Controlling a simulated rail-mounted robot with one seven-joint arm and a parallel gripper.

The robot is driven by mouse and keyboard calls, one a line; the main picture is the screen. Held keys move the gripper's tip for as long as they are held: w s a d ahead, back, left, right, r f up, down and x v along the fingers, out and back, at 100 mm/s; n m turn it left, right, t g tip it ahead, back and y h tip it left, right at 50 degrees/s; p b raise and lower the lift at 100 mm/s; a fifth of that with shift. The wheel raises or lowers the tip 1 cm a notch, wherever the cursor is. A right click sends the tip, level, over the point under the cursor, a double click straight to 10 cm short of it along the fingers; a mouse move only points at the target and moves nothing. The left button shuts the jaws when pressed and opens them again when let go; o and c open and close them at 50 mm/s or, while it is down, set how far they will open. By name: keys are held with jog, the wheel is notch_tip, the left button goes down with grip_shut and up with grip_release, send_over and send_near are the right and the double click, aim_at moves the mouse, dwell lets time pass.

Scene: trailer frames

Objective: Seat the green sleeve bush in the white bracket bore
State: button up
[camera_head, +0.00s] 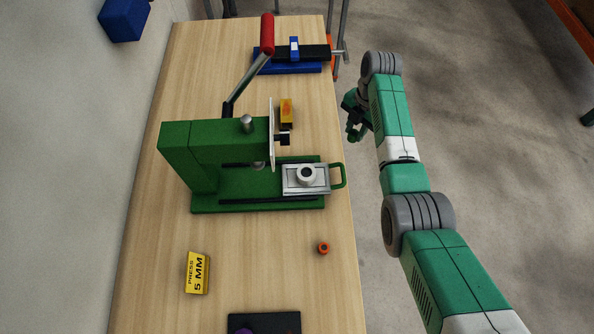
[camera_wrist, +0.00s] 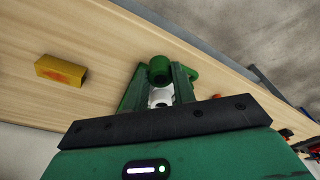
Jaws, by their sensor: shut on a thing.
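The white bracket (camera_head: 306,176), with a round dark bore facing up, sits on the silver sliding plate of the green press (camera_head: 185,150). It partly shows in the wrist view (camera_wrist: 160,97). My gripper (camera_head: 353,127) is up and to the right of the bracket, near the table's right edge. It is shut on the green sleeve bush (camera_wrist: 159,70), which appears in the wrist view as a green cylinder with a dark end. The bush is apart from the bracket.
The press has a red-tipped lever (camera_head: 267,35) and an upright clear plate (camera_head: 271,135) beside the bracket. A yellow block (camera_head: 286,110), an orange ring (camera_head: 323,248), a yellow sign (camera_head: 197,273) and a blue vise (camera_head: 287,67) stand on the table. The front-right table is mostly clear.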

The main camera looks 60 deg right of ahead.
jog(key=shift+d+r+n, duration=0.1)
jog(key=shift+r+n, duration=0.1)
jog(key=shift+n, duration=0.2)
jog(key=shift+w+a, duration=0.2)
jog(key=shift+a, duration=0.15)
jog(key=p, duration=0.4)
send_over(305, 174)
jog(key=d, duration=0.1)
jog(key=shift+s+f, duration=0.25)
jog(key=shift+f, duration=0.45)
jog(key=shift+w+a+f, duration=0.1)
jog(key=shift+a+f, duration=0.1)
jog(key=shift+f, duration=1.7)
grip_shut()
jog(key=o, duration=1)
grip_release()
jog(key=shift+o, duration=0.2)
notch_tip(305, 174, up, 12)
jog(key=d, duration=0.1)
jog(key=shift+s+d, duration=0.25)
jog(key=shift+d, duration=0.1)
